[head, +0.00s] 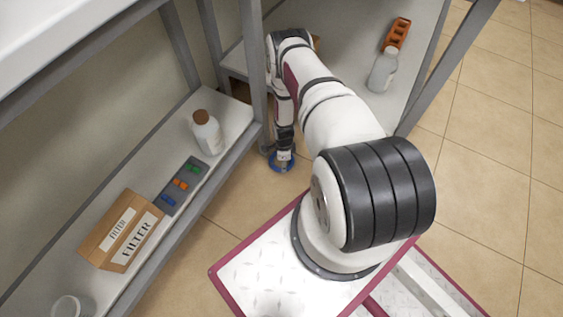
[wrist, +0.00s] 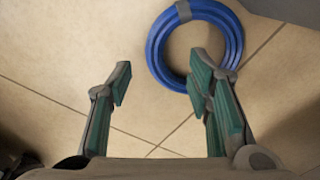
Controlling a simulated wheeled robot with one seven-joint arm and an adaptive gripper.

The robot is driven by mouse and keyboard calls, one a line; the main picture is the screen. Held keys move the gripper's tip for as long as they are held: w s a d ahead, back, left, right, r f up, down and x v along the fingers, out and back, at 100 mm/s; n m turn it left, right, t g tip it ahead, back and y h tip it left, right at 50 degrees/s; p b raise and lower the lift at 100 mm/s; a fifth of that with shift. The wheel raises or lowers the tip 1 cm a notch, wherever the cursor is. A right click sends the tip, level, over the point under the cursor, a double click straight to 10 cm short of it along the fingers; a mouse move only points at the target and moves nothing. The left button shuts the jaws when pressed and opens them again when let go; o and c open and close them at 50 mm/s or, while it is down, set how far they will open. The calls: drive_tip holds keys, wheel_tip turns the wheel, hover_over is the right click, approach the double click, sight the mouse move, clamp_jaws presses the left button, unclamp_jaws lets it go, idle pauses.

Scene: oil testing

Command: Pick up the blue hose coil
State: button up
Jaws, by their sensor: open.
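The blue hose coil (wrist: 157,52) lies flat on the tiled floor in the wrist view, with a grey band at its top. In the head view the coil (head: 281,168) shows as a blue ring on the floor, partly covered by my gripper (head: 284,154). In the wrist view my gripper (wrist: 160,78) is open, with its two green-padded fingers apart. The right fingertip overlaps the coil's lower middle in the picture, and the left fingertip is left of the ring. I cannot tell the height above the coil.
A left shelf holds a filter box (head: 122,230), a tray of coloured parts (head: 182,185) and a brown-capped bottle (head: 206,132). Another shelf at the back holds a bottle (head: 382,70) and an orange rack (head: 397,34). A grey shelf post (head: 253,70) stands near my arm. Floor at right is clear.

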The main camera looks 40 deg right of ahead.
drive_tip(key=f, duration=0.1)
drive_tip(key=f+b, duration=0.1)
drive_tip(key=f, duration=0.1)
drive_tip(key=f+b, duration=0.1)
drive_tip(key=shift+a+f, duration=0.2)
drive_tip(key=shift+a, duration=0.05)
clamp_jaws()
drive_tip(key=shift+r, duration=0.1)
drive_tip(key=shift+r+p, duration=0.55)
drive_tip(key=shift+r, duration=0.25)
wheel_tip(320, 180, up, 2)
drive_tip(key=shift+r+p, duration=0.15)
drive_tip(key=shift+p, duration=0.5)
drive_tip(key=s+a+p, duration=0.1)
drive_tip(key=s+a, duration=0.1)
drive_tip(key=s, duration=0.3)
drive_tip(key=s+a+p, duration=0.2)
drive_tip(key=s, duration=0.2)
drive_tip(key=s+a+r+p, duration=0.1)
drive_tip(key=s+a+p, duration=0.1)
drive_tip(key=s, duration=0.3)
drive_tip(key=shift+s+a, duration=0.3)
drive_tip(key=shift+a, duration=0.05)
